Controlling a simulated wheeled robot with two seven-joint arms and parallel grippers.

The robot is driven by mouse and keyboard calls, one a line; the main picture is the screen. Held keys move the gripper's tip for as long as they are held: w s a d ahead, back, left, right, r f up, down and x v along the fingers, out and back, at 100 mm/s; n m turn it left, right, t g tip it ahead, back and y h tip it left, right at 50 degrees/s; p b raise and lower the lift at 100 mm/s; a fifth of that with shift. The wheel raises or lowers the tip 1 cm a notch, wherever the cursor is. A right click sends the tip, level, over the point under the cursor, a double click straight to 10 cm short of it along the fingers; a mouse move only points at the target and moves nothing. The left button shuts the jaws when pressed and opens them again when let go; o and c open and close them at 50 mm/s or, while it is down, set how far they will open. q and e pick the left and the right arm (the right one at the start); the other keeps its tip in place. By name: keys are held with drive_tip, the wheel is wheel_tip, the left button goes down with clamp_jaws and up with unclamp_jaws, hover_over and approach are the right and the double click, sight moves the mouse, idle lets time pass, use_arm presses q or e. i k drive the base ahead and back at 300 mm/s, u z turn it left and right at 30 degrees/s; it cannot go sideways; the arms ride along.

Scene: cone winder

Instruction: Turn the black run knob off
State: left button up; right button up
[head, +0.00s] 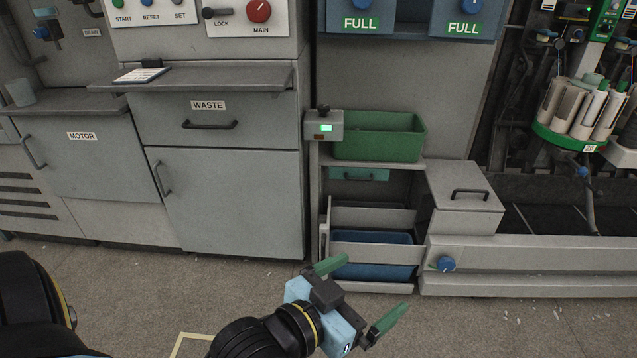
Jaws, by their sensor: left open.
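A small grey box (336,118) with a lit green window stands beside the green bin, and a black knob (323,108) sits on its top. No "run" label is readable on it; which way the knob is turned is too small to tell. My left gripper (359,291) has green fingertips spread wide apart and nothing between them. It is in front of the low shelf unit, below the box in the picture and apart from the knob. My right gripper is not in view.
The green bin (378,146) sits atop the shelf unit, with a blue bin (372,264) low inside it. A blue knob (443,264) is on the grey rail at right. A grey ledge (210,78) juts out over the WASTE drawer (208,124). The foreground floor is open.

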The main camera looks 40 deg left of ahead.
sight(324, 109)
drive_tip(key=z, duration=0.25)
drive_tip(key=k, duration=0.3)
drive_tip(key=z, duration=1)
drive_tip(key=k, duration=1.05)
drive_tip(key=z, duration=0.35)
drive_tip(key=i, duration=1.65)
drive_tip(key=u, duration=1.7)
drive_tip(key=i, duration=1.15)
drive_tip(key=u, duration=2)
drive_tip(key=i, duration=1.1)
drive_tip(key=u, duration=0.6)
